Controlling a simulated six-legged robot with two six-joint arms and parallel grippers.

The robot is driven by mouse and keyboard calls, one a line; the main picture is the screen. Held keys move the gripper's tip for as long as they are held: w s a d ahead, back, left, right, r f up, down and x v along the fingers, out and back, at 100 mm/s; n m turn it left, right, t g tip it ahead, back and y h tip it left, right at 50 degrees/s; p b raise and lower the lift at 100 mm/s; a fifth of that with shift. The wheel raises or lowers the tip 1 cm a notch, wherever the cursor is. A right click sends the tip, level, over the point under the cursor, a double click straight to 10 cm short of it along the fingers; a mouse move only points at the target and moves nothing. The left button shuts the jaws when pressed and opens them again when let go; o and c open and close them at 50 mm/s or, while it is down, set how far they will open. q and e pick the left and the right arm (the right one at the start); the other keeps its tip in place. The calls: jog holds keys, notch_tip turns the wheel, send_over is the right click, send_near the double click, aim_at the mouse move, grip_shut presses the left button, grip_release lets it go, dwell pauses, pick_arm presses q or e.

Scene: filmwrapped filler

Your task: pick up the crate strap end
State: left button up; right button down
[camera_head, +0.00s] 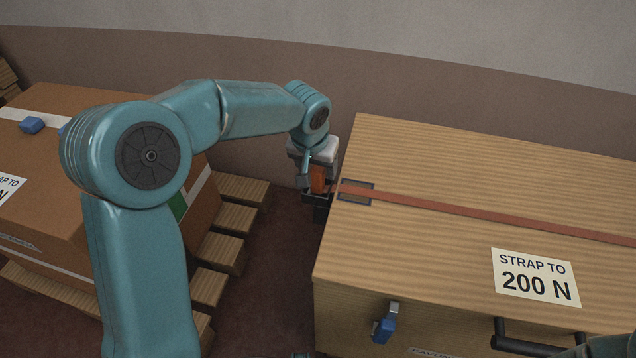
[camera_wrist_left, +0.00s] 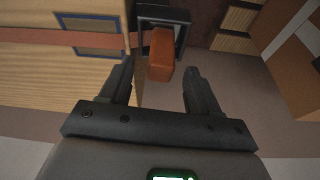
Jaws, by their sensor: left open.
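The orange crate strap end (camera_head: 318,180) hangs just off the left edge of the wooden crate (camera_head: 450,170), beside a dark bracket. The red-brown strap (camera_head: 480,211) runs from there across the crate top. In the left wrist view, the strap end (camera_wrist_left: 161,55) is a rounded orange block in front of a dark square bracket (camera_wrist_left: 178,22). My left gripper (camera_head: 314,196) is at the crate's left edge, partly covering the strap end. Its fingers (camera_wrist_left: 158,76) are open, spread to either side of the block's near end, with gaps visible. My right gripper is not visible.
A brown carton (camera_head: 70,170) on a wooden pallet (camera_head: 225,252) stands at the left. A narrow strip of dark floor (camera_head: 265,285) separates it from the crate. The crate's front has a blue-tipped latch (camera_head: 384,330) and a black handle (camera_head: 530,346). A wall rises behind.

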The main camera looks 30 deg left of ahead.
pick_arm(q)
jog(key=x, duration=0.3)
jog(key=shift+w+f, duration=0.1)
jog(key=shift+f, duration=0.25)
jog(key=shift+r, duration=0.1)
grip_shut()
